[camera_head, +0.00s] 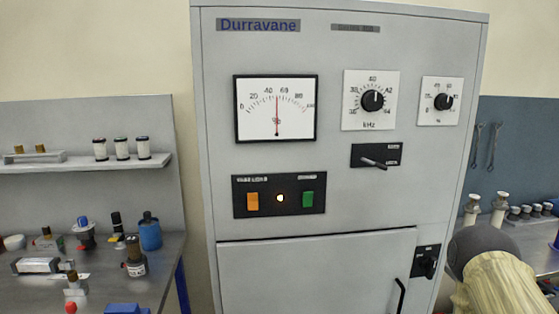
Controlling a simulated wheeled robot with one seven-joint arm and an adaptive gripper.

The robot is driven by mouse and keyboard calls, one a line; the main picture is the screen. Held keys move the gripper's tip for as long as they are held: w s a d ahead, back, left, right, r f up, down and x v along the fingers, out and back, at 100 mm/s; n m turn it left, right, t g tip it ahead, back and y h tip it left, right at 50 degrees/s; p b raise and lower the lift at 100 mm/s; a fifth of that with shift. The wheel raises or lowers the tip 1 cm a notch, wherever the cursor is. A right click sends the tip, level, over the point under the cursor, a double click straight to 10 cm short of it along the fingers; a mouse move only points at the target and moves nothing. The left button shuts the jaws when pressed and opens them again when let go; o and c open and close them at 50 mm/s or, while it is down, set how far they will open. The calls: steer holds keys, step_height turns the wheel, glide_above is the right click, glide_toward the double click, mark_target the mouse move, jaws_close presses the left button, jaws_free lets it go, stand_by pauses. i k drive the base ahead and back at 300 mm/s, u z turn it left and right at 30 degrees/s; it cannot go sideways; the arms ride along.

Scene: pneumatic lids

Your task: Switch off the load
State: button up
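A tall grey cabinet marked "Durravane" (345,210) stands in front of me. The gauge (276,108) needle stands near mid-scale. My gripper is out of view.
Two knobs (373,100) (443,102) sit at the upper right. The lower door (318,270) is shut, with a black rotary latch (427,262) beside it. Workbenches with small parts (137,262) flank the cabinet. My arm covers the lower right corner.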

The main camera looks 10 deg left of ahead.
mark_target(253, 198)
steer(key=z, duration=1.35)
steer(key=k, duration=1)
steer(key=u, duration=1.4)
